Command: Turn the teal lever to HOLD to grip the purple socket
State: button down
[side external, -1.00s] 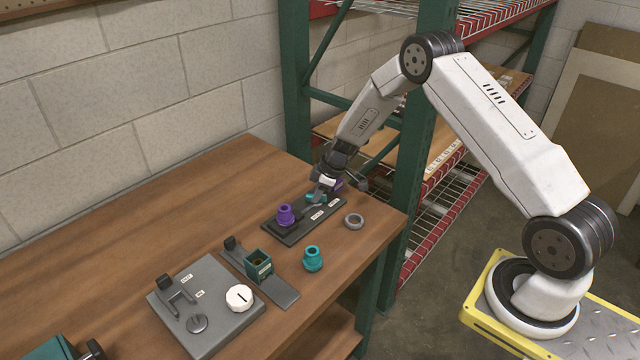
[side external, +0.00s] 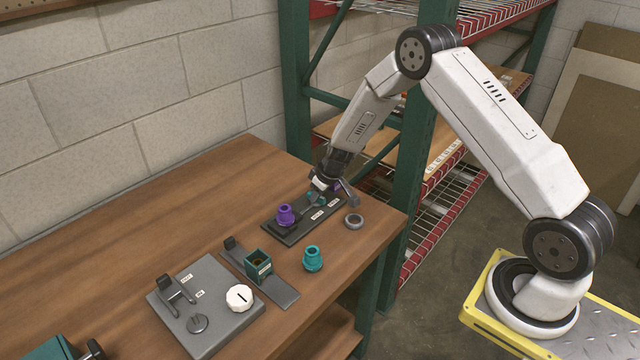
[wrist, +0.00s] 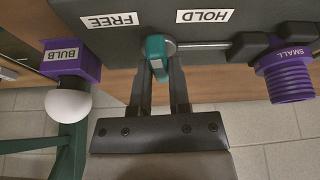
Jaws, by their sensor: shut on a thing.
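The teal lever (wrist: 156,58) sits on a dark fixture plate (side external: 280,234), between the FREE and HOLD labels in the wrist view. Its handle points down in that picture, toward my gripper. My gripper (wrist: 163,72) is shut on the lever, one finger on each side. In the side view, my gripper (side external: 319,194) hides most of the lever. The purple socket (side external: 285,215) stands at the left end of the plate. In the wrist view the socket (wrist: 290,82) is marked SMALL and sits beside dark jaws, at the end of a metal rod from the lever's pivot.
A purple block marked BULB (wrist: 70,58) with a white bulb (wrist: 68,102) is left in the wrist view. A grey panel (side external: 210,300) and green box (side external: 259,264) lie nearer.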

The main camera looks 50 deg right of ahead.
jog(key=shift+m+h, duration=0.5)
jog(key=shift+m, duration=0.9)
jog(key=c, duration=0.6)
grip_release()
jog(key=shift+r, duration=0.15)
jog(key=shift+v, duration=3.75)
jog(key=shift+s, duration=0.1)
